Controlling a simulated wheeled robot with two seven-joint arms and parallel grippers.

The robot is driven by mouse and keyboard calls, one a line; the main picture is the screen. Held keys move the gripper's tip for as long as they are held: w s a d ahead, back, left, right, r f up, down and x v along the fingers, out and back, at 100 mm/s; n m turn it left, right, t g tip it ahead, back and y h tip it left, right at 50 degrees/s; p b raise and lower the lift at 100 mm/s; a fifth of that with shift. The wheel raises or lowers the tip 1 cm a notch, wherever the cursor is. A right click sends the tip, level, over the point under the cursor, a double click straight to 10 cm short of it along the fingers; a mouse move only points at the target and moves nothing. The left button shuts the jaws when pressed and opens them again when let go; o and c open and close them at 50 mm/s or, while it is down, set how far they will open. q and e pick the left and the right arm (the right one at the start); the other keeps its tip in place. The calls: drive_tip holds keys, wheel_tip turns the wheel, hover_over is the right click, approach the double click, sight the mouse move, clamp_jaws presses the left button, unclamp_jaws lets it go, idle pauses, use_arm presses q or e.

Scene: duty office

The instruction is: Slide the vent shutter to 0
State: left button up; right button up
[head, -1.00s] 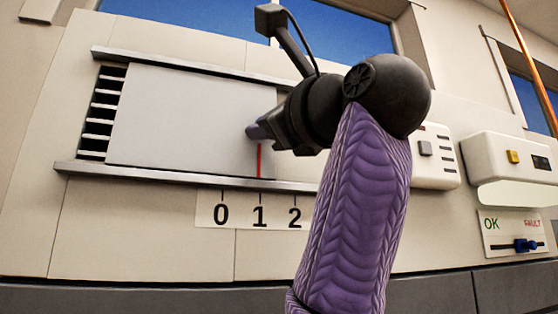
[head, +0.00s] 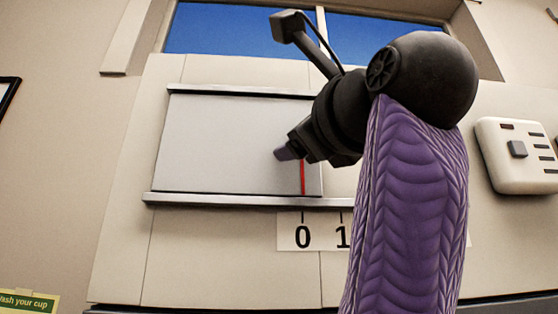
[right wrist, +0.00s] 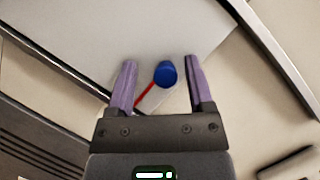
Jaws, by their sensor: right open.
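The vent shutter (head: 220,145) is a flat grey panel between an upper and a lower rail (head: 230,201). It covers the slats, and none show. Its red pointer line (head: 303,178) stands over the 0 on the white scale (head: 290,232). My right gripper (head: 285,152) is in front of the panel near the red line. In the right wrist view the blue knob (right wrist: 166,75) of the shutter is between the two open purple fingers (right wrist: 158,85), with gaps on both sides. In the head view the gripper hides the knob. My left gripper is not in view.
A white wall box (head: 518,155) with a grey button is to the right. A yellow-green sign (head: 28,301) is at lower left and a dark frame (head: 6,95) at the left edge. The wall left of the shutter is clear.

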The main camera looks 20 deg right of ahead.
drive_tip(key=shift+d, duration=0.1)
drive_tip(key=b+v, duration=0.5)
drive_tip(key=v, duration=0.5)
